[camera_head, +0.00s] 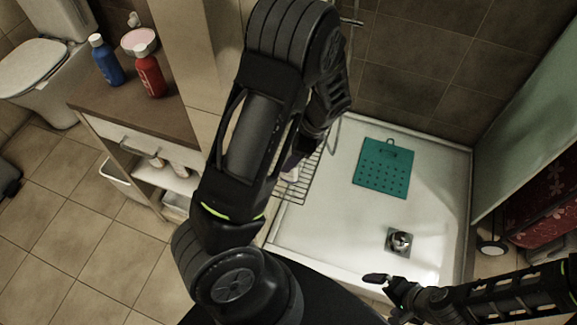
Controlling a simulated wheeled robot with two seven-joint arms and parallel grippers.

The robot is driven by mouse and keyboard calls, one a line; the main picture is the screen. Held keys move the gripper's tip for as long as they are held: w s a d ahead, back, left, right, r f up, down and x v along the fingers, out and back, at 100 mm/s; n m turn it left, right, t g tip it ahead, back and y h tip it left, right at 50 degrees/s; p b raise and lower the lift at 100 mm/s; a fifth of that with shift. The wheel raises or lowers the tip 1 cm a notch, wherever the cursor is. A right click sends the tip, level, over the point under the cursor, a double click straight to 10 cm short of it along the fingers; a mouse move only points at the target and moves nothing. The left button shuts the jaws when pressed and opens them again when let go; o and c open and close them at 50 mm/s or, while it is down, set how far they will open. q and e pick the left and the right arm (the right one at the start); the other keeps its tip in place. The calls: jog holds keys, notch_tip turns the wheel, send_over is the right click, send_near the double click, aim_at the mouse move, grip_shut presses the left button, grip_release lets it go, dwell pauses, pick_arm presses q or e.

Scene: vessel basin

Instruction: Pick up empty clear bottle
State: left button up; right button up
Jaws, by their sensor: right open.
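I cannot clearly make out the empty clear bottle. A small pale object (291,172) shows by the wire rack (297,190), partly hidden by my left arm, and I cannot tell what it is. My left arm fills the middle of the view, and its gripper is hidden behind the arm links or too dark to make out. My right gripper (388,291) is at the bottom right, in front of the shower tray's near edge. It is open, with nothing seen between its fingers.
The white shower tray (335,225) holds a teal mat (383,168) and a metal drain (398,241). On the left, a cabinet (180,118) carries a blue bottle (107,63) and a red bottle (150,75). A toilet (38,58) stands behind.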

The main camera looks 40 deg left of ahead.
pick_arm(q)
jog(key=shift+c, duration=0.5)
grip_shut()
dwell(0.4)
